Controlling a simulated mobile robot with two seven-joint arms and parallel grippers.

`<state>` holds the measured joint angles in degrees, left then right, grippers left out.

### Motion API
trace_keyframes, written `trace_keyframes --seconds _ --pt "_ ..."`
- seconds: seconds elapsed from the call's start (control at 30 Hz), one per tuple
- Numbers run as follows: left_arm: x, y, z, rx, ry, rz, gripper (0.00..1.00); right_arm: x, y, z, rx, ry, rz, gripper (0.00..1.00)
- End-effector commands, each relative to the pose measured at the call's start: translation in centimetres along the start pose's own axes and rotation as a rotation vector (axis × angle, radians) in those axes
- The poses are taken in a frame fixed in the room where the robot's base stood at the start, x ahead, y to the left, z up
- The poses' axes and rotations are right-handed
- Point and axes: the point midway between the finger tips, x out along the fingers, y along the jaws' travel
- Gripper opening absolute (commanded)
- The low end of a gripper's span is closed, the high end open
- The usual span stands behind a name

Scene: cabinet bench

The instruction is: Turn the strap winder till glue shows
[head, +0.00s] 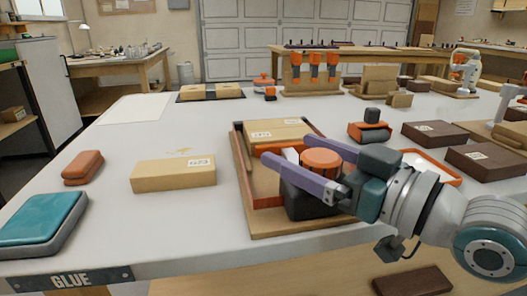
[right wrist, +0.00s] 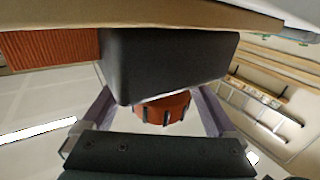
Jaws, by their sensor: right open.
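The strap winder is a ribbed orange knob (head: 321,162) on a black block (head: 305,200), at the front right of a wooden tray (head: 300,228). In the right wrist view the knob (right wrist: 165,108) shows below the black block (right wrist: 165,65). My right gripper (head: 289,150) is open, with its purple fingers on either side of the knob. In the right wrist view there are gaps between the fingers (right wrist: 155,98) and the knob. A labelled tan block (head: 272,133) lies in the tray, with orange strap (head: 267,202) beside it. I cannot make out any glue there. My left gripper is out of view.
A "GLUE" plate (head: 70,280) is on the bench's front left edge. A teal pad (head: 42,222), an orange block (head: 83,167) and a "G73" box (head: 173,174) lie left of the tray. Dark boxes (head: 485,160) are at right. The bench behind the G73 box is mostly clear.

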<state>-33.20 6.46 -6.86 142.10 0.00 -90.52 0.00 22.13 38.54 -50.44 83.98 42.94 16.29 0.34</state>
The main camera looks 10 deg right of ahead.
Motion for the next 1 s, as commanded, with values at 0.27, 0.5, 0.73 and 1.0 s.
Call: trace_keyframes --seconds 0.27,0.5,0.73,1.0 --pt "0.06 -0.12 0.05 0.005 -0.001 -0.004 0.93 0.32 0.0 0.02 0.0 -0.002 0.0 0.93" --pt "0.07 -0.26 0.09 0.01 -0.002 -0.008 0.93 0.3 0.0 0.01 0.0 -0.001 0.0 0.69" --pt "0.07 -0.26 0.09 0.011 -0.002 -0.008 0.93 0.29 0.0 0.01 0.0 -0.001 0.0 0.43" --pt "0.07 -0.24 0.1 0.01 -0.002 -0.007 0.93 0.29 0.0 0.01 0.0 -0.001 0.0 0.13"
